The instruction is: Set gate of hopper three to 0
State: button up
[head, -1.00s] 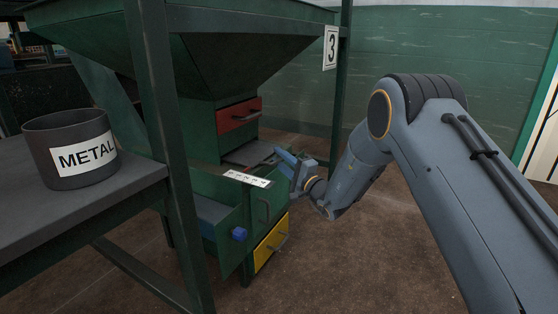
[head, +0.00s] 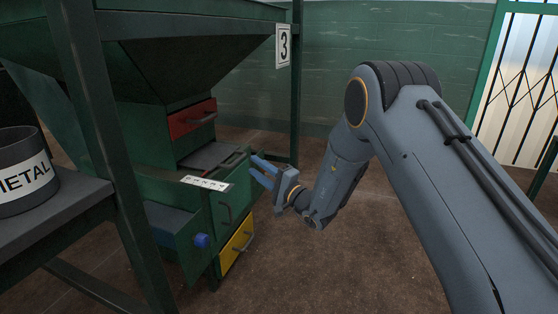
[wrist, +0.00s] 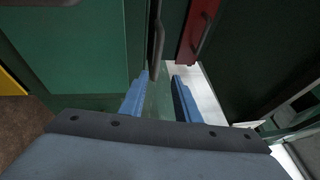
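Hopper three stands at the left in the head view, with its number 3 sign (head: 283,46) on a post. Its grey gate plate (head: 212,156) sticks out below the red drawer (head: 192,119), with a dark handle (head: 236,159) at its outer end. A white number scale (head: 207,183) lies on the green housing beside it; its digits are too small to read. My gripper (head: 257,168) is just right of the handle, fingers apart and empty. In the wrist view my two blue fingers (wrist: 161,79) point toward a dark handle (wrist: 157,38); I cannot tell if they touch it.
Below the gate are an open green door with a blue knob (head: 202,241) and a yellow drawer (head: 237,244). A METAL bucket (head: 25,170) stands on a table at the left. Floor to the right of the hopper is clear.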

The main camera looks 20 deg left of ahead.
jog(key=s+d+r+n+g+h+p, duration=0.2)
jog(key=s+d+r+g+p, duration=0.3)
jog(key=s, duration=0.6)
jog(key=s+d+r+n+g+h+p, duration=0.2)
jog(key=s+d+r+g+p, duration=0.3)
jog(key=s+d+r+p, duration=0.3)
jog(key=shift+s+r+h+p, duration=0.3)
jog(key=shift+s+r+p, duration=0.55)
jog(key=shift+s+p, duration=0.9)
jog(key=shift+s, duration=0.15)
